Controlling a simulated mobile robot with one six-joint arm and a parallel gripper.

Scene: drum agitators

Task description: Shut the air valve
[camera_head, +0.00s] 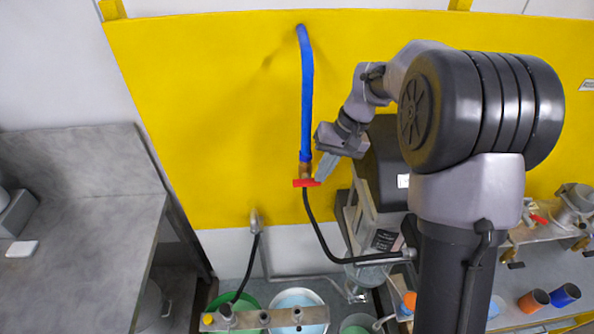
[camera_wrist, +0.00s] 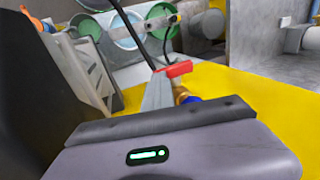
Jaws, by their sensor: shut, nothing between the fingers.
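The air valve has a red handle (camera_head: 307,183) that lies roughly level, across the line of the pipe, below the brass fitting (camera_head: 305,170) at the lower end of the blue air pipe (camera_head: 307,95). A black hose (camera_head: 316,232) runs down from it. My gripper (camera_head: 322,176) is shut and empty, with its fingertips right beside the handle's right part. In the wrist view the red handle (camera_wrist: 177,69) shows just past the fingers (camera_wrist: 160,92), with the brass fitting (camera_wrist: 181,94) partly behind them. I cannot tell whether the fingers touch the handle.
A yellow wall panel (camera_head: 200,110) stands behind the pipe. A dark machine (camera_head: 385,175) stands close to the right of my gripper. Drums (camera_head: 297,299) stand below, and a grey bench (camera_head: 75,260) is at left. The area left of the valve is clear.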

